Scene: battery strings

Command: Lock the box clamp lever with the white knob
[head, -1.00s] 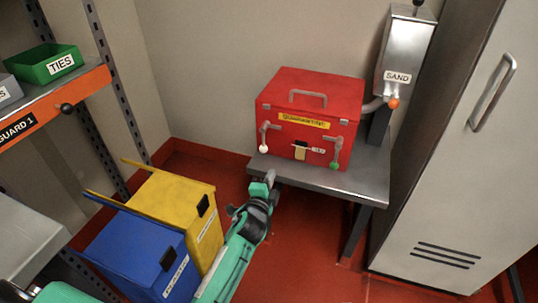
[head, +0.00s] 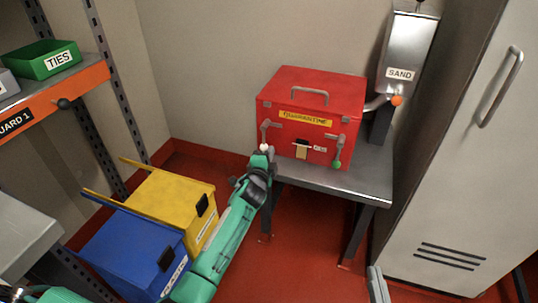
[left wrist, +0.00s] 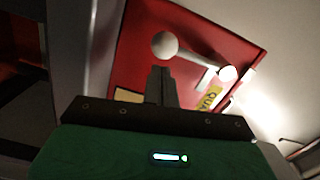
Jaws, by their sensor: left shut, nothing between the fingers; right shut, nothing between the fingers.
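The red box (head: 310,92) sits shut on a grey metal table. On its front left, the clamp lever (head: 264,134) hangs down with the white knob (head: 264,147) at its lower end. My left gripper (head: 261,153) is shut and empty, its tips right by the white knob. In the left wrist view the white knob (left wrist: 165,45) is just past the shut fingertips (left wrist: 161,70); I cannot tell whether they touch. The lever runs from it to a pale pivot. My right gripper (head: 378,284) shows at the bottom edge, shut and empty.
A second lever with a green knob (head: 337,164) hangs at the box's front right. A sand dispenser (head: 408,50) with an orange knob stands behind, right. Yellow (head: 170,200) and blue (head: 130,250) bins stand left of my arm. A tall locker (head: 455,150) stands right.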

